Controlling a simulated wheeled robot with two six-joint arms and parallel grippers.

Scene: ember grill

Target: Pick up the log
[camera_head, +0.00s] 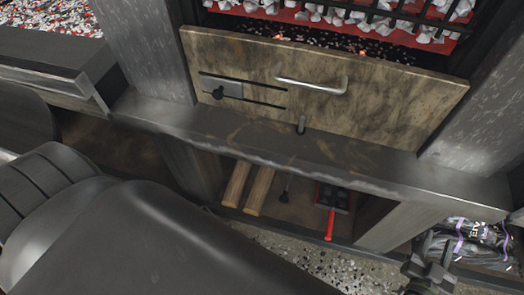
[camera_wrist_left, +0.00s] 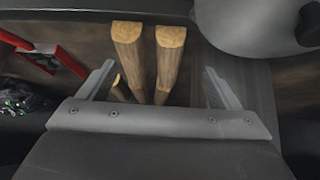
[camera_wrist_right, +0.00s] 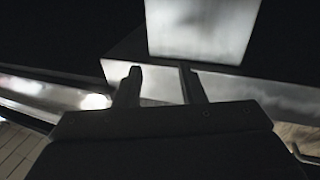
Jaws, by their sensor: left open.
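Two pale-ended wooden logs lie side by side in the open shelf below the grill: the left log (camera_head: 236,184) and the right log (camera_head: 260,190). In the left wrist view, one log (camera_wrist_left: 130,62) and the other log (camera_wrist_left: 168,64) point toward me, with part of another piece below. My left gripper (camera_wrist_left: 158,68) is open and empty, its fingers on either side of the logs' view, not visibly touching them. My right gripper (camera_head: 429,262) is at the lower right, fingers apart and empty.
Above are a stone ledge (camera_head: 330,155) and a grill door with a handle (camera_head: 312,87), with glowing coals behind. A plastic-wrapped bag (camera_head: 480,238) lies at the right.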

